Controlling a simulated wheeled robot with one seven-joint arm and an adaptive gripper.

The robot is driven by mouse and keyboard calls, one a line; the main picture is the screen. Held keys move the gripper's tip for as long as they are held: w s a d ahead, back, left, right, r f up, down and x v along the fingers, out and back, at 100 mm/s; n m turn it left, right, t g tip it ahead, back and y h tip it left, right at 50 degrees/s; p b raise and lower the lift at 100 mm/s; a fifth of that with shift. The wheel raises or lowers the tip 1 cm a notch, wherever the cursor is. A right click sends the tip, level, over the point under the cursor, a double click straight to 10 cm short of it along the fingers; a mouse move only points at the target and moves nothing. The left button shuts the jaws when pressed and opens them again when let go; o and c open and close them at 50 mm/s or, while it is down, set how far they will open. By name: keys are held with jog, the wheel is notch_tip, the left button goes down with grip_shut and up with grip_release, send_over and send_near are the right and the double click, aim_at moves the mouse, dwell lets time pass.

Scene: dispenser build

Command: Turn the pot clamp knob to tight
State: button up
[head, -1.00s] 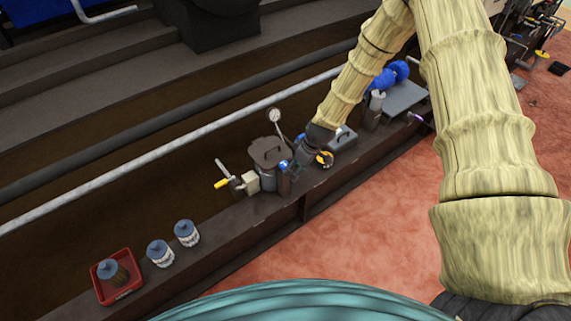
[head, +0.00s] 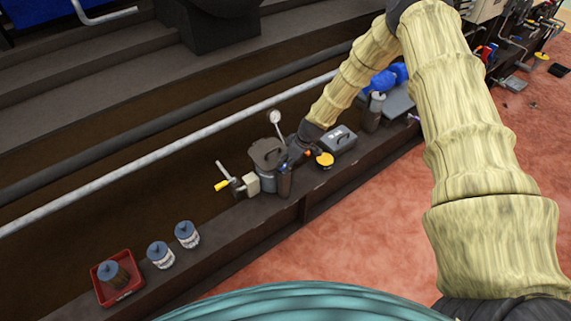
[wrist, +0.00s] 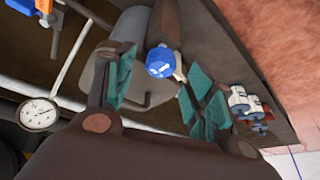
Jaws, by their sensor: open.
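The grey lidded pot (head: 268,158) stands on the dark ledge, and part of its side shows in the wrist view (wrist: 100,72). A blue round knob-like piece (wrist: 162,62) sits beside the pot, by a brown cylinder (wrist: 165,18). I cannot tell for sure that it is the clamp knob, or its setting. My gripper (wrist: 160,88) is open, with its green-padded fingers on either side of the blue piece and apart from it. In the head view my gripper (head: 299,152) is at the pot's right side, its fingertips mostly hidden.
A pressure gauge (head: 274,117) rises behind the pot. A yellow-topped piece (head: 325,160) and a grey box (head: 341,140) stand to the right. A yellow-handled valve (head: 222,186) is on the left. Two jars (head: 187,234) and a red tray (head: 119,290) stand farther left.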

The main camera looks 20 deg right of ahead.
aim_at(284, 167)
jog(key=shift+x, duration=1.45)
jog(key=c, duration=1)
